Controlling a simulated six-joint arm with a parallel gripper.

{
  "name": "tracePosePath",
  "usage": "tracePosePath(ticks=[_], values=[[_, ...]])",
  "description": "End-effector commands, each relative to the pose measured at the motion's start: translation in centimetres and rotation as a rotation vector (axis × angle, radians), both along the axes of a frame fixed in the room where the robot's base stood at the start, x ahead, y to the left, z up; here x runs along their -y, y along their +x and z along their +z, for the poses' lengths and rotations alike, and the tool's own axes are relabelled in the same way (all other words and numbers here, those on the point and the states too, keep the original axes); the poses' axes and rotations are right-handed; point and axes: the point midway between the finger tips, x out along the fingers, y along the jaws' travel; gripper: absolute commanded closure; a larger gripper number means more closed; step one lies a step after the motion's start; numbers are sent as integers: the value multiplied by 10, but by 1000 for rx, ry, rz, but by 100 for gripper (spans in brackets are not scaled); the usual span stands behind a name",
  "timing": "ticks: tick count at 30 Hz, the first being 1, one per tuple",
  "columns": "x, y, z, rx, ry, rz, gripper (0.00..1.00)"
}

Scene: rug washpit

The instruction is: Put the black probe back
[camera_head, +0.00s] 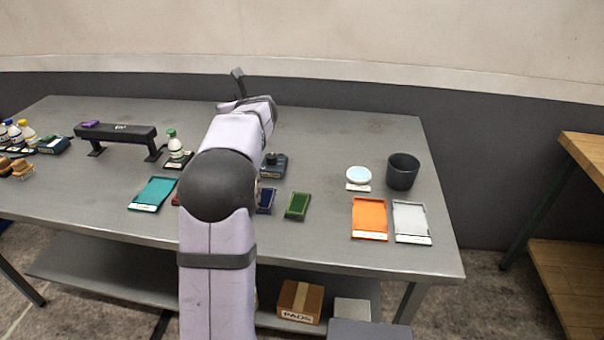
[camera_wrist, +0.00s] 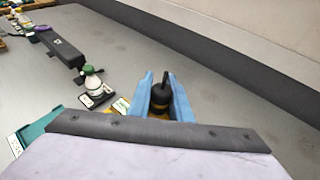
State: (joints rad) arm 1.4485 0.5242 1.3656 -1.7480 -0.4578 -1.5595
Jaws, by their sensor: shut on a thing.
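In the wrist view, my gripper (camera_wrist: 162,88) has its two blue fingers shut on the black probe (camera_wrist: 160,102), a dark rounded body with a thin stem pointing up and a bit of yellow low on it. The probe's lower end is hidden behind the gripper housing, so I cannot tell whether it touches anything.
A green-capped bottle (camera_head: 175,148) and a teal tray (camera_head: 154,194) are left of my arm. A black bench-like stand (camera_head: 118,132) is farther left. Green (camera_head: 297,205), orange (camera_head: 369,219) and grey (camera_head: 411,222) trays and a dark cup (camera_head: 402,172) are right. The table's back right is clear.

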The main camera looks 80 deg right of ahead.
Motion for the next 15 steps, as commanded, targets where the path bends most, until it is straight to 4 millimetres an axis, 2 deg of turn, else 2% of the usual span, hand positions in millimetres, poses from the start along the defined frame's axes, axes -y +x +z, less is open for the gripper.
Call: tracePosePath(ticks=[1, 3, 7, 15], values=[[8, -22, -6, 1, 6, -53, 100], [17, -50, -15, 2, 7, -123, 100], [26, -95, -31, 3, 8, -234, 100], [31, -153, -52, 2, 6, -374, 100]])
